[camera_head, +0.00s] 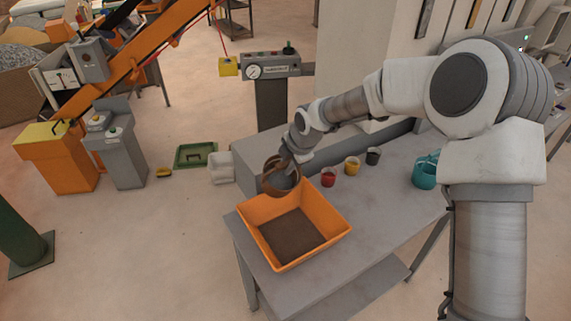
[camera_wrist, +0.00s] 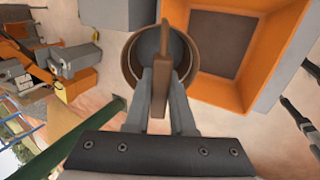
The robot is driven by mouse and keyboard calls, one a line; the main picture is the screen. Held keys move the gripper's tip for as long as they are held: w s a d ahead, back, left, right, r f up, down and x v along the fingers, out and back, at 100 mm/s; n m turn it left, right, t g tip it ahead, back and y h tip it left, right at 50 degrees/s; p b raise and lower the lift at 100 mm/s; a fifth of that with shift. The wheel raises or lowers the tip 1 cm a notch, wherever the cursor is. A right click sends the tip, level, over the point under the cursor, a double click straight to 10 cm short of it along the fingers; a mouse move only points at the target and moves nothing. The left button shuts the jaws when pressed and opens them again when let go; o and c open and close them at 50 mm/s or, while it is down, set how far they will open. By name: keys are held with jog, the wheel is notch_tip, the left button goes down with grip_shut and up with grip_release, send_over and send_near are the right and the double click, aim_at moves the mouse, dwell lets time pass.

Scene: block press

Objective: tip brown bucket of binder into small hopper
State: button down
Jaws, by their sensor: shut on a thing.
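The brown bucket (camera_head: 270,185) hangs from my gripper (camera_head: 286,163) just above the back left edge of an orange square-mouthed bin (camera_head: 330,205). In the wrist view my gripper (camera_wrist: 161,88) is shut on the bucket's upright handle, and the brown bucket (camera_wrist: 128,72) shows round the fingers. The bucket looks about upright. Its inside looks grey, and I cannot tell how full it is. The orange bin also shows in the wrist view (camera_wrist: 265,85), beside the bucket on the right. A dark brown-grey layer fills its bottom. I cannot tell whether this bin is the small hopper.
A grey table (camera_head: 385,215) carries the bin. On it stand a red cup (camera_head: 328,178), a yellow cup (camera_head: 352,167), a dark cup (camera_head: 373,156) and a teal jug (camera_head: 425,174). A gauge panel (camera_head: 268,69) stands behind. Open floor lies left of the table.

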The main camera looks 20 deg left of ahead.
jog(key=shift+s+d+f+t+y+b, duration=0.6)
jog(key=shift+d+f+t+y+b, duration=0.25)
jog(key=shift+b, duration=1.45)
jog(key=f+t+y+b, duration=0.1)
jog(key=b, duration=0.2)
jog(key=s+d+f+t+y+b, duration=0.1)
jog(key=f+y+b, duration=0.1)
jog(key=b, duration=0.2)
jog(key=s+d+f+t+y+b, duration=0.1)
jog(key=t+b, duration=0.1)
jog(key=b, duration=0.1)
jog(key=shift+s+d+f, duration=0.15)
jog(key=shift+d+f, duration=0.05)
jog(key=shift+f, duration=0.1)
jog(key=shift+s+d+f+y+b, duration=0.15)
jog(key=shift+y+b, duration=0.2)
jog(key=shift+b, duration=0.5)
jog(key=shift+s+d+f+t+y+b, duration=0.15)
jog(key=shift+f+t+y+b, duration=0.2)
jog(key=shift+b, duration=0.8)
jog(key=shift+f+b, duration=0.1)
jog(key=shift+b, duration=0.25)
